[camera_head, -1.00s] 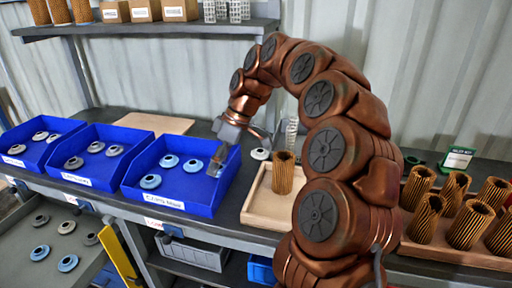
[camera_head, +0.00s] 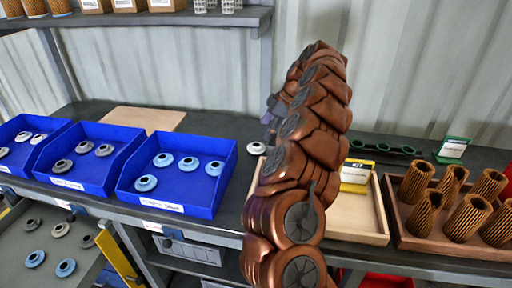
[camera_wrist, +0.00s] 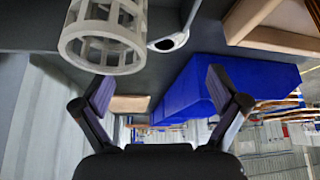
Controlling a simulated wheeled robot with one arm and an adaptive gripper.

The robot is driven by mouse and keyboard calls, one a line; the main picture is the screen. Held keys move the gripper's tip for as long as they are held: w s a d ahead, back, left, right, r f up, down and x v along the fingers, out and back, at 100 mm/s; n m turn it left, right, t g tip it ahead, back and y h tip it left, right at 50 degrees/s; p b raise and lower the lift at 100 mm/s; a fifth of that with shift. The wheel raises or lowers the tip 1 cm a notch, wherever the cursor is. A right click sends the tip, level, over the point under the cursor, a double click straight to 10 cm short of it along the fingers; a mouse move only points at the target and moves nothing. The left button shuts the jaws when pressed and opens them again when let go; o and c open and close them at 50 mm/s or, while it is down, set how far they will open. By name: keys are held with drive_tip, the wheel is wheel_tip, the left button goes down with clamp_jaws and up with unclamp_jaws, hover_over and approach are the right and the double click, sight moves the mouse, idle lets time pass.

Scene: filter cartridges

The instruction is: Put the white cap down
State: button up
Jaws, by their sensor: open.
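A pale cap (camera_head: 257,148), whitish-grey, lies on the bench just right of the right blue bin. In the wrist view, a pale ring-like cap (camera_wrist: 168,42) lies on the dark bench top beside a white cage-like core (camera_wrist: 103,38). My gripper (camera_wrist: 158,95) is open, with nothing between its fingers. In the head view, my arm hides most of it; only a grey part shows near the cap. I cannot tell its exact distance from the cap. The right blue bin (camera_head: 172,203) holds several blue caps.
Two more blue bins (camera_head: 78,178) with grey and pale caps stand to the left. A wooden tray (camera_head: 372,222) with a yellow sign (camera_head: 356,175) is partly behind my arm. A brown tray (camera_head: 405,240) holds several pleated cartridges at right. A flat board (camera_head: 135,118) lies behind the bins.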

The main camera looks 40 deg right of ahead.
sight(258, 144)
drive_tip(key=shift+s+p+x, duration=0.25)
drive_tip(key=shift+x, duration=1.35)
drive_tip(key=shift+s+p+x, duration=0.2)
drive_tip(key=shift+x, duration=1.4)
drive_tip(key=shift+d+f, duration=0.15)
drive_tip(key=c, duration=1.1)
